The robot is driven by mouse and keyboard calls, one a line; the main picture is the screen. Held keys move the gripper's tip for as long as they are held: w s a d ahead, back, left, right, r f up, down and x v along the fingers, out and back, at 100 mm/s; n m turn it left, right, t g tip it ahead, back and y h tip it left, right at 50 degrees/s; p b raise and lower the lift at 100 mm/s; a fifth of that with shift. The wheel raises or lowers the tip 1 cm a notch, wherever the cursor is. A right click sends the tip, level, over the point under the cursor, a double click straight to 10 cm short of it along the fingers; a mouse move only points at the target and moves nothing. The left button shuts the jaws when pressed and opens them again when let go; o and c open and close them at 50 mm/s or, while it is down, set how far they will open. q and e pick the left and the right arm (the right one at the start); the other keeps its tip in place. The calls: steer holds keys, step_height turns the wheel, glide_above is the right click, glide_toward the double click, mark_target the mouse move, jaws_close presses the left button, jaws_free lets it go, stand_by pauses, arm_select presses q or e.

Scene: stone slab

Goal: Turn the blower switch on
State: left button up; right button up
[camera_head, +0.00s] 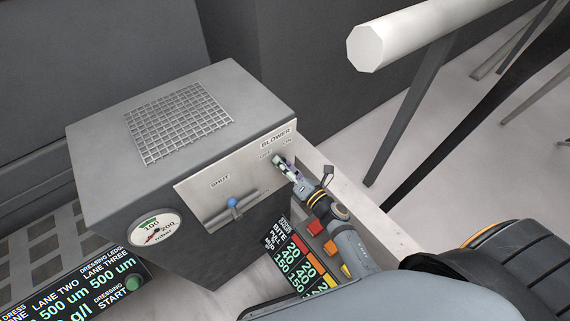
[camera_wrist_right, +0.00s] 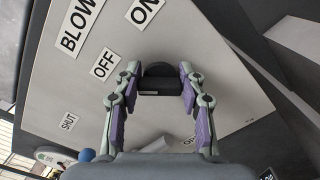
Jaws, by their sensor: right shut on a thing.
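The blower switch (camera_wrist_right: 160,84) is a black knob on the pale front panel of a grey box, seen in the right wrist view. My right gripper (camera_wrist_right: 158,72) is shut on it, with one purple-and-green finger on each side. In the head view my right gripper (camera_head: 283,163) reaches the panel just below the OFF and ON labels and hides most of the switch. The OFF label (camera_wrist_right: 105,63) and the ON label (camera_wrist_right: 146,10) also show in the right wrist view. I cannot tell which label the switch points to. My left gripper is not in view.
The grey box (camera_head: 250,98) has a mesh grille on top and a round gauge (camera_head: 154,228). A blue-tipped lever (camera_head: 232,203) sits left of the switch, by the SHUT label. A display with coloured buttons (camera_head: 316,227) lies below. A white bar (camera_head: 420,32) crosses the upper right.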

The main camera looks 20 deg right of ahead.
steer(key=shift+r+m, duration=0.1)
steer(key=shift+m, duration=0.2)
steer(key=shift+m+p, duration=0.7)
steer(key=shift+m, duration=0.3)
steer(key=m+p, duration=0.2)
steer(key=m, duration=0.3)
steer(key=shift+p, duration=0.3)
steer(key=m+p, duration=0.1)
steer(key=m, duration=0.1)
steer(key=m+p, duration=0.1)
steer(key=m, duration=0.1)
steer(key=shift+f+m, duration=0.2)
steer(key=shift+m, duration=0.2)
steer(key=shift+f+m+p, duration=0.15)
steer(key=shift+m+p, duration=0.6)
steer(key=shift+m, duration=1.15)
steer(key=o, duration=1.2)
steer(key=shift+f, duration=0.1)
steer(key=shift+c, duration=0.2)
